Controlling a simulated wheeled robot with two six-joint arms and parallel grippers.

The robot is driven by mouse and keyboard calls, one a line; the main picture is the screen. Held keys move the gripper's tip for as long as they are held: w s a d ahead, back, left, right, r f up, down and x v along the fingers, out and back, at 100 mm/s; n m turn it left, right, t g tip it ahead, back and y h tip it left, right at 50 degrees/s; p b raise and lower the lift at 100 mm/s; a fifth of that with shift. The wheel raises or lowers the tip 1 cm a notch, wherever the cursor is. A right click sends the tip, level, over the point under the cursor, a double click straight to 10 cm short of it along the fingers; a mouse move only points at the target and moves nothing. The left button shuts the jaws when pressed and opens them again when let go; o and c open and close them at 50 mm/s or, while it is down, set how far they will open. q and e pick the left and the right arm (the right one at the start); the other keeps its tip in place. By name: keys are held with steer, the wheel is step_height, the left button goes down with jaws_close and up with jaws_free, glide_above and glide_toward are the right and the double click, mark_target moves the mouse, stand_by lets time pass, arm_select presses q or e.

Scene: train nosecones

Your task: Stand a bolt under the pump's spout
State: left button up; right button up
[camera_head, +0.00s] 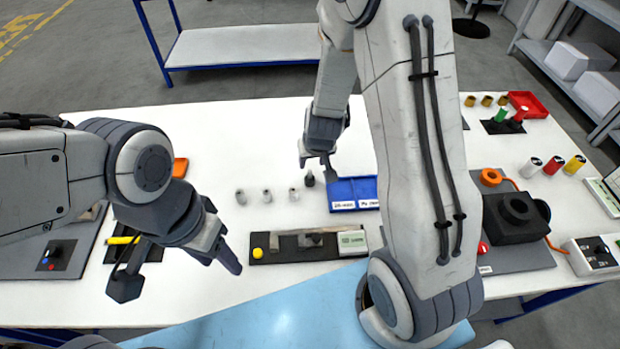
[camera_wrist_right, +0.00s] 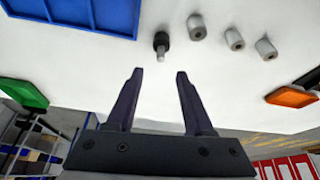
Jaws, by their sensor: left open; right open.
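A bolt with a black head (camera_head: 309,178) stands on the white table, left of the blue bin. In the right wrist view the bolt (camera_wrist_right: 161,43) shows its dark head and a pale shank. My right gripper (camera_head: 318,166) is open and empty, close to the bolt; in its wrist view the fingertips (camera_wrist_right: 159,74) point at it, apart from it. My left gripper (camera_head: 180,275) is open and empty over the table's front left. A dark base plate (camera_head: 275,258) carries a yellow button, grey parts and a white box; it may be the pump, but I cannot make out its spout.
Three grey cylinders (camera_head: 267,195) stand in a row left of the bolt. A blue bin (camera_head: 343,205) is close on its right. A black block (camera_head: 510,220) with an orange hose stands at the right.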

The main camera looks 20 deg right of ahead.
mark_target(310, 171)
steer(key=x, duration=0.3)
steer(key=shift+f+b, duration=0.1)
steer(key=shift+b, duration=0.2)
steer(key=shift+p+x, duration=0.35)
steer(key=shift+x, duration=2.25)
steer(key=shift+s+a, duration=0.1)
jaws_close()
